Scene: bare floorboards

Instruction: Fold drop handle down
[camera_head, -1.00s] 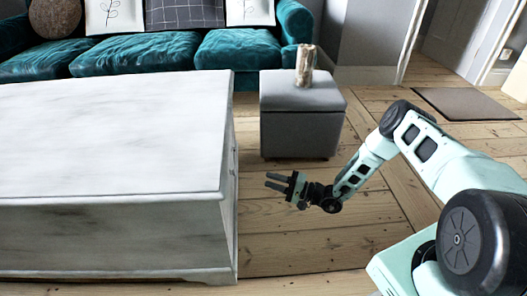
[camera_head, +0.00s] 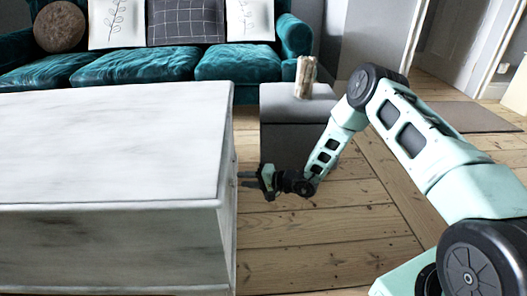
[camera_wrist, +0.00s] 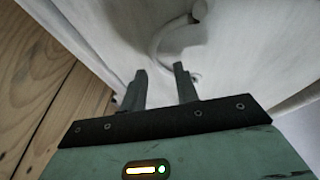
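A drop handle (camera_wrist: 172,38) shows in the wrist view as a pale curved piece on the side of a whitewashed chest (camera_head: 110,140). It is the same pale colour as the chest, and its exact tilt is hard to tell. My gripper (camera_wrist: 160,80) is open, with its two dark fingers apart and nothing between them. The fingertips point at the chest's side, just short of or near the handle; contact cannot be told. In the head view my gripper (camera_head: 248,179) is beside the chest's right end, and the handle is hidden there.
A grey ottoman (camera_head: 285,130) with a pale cylindrical object (camera_head: 306,77) on it stands behind my gripper. A teal sofa (camera_head: 150,70) is at the back. Bare floorboards (camera_head: 300,235) lie clear to the right of the chest.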

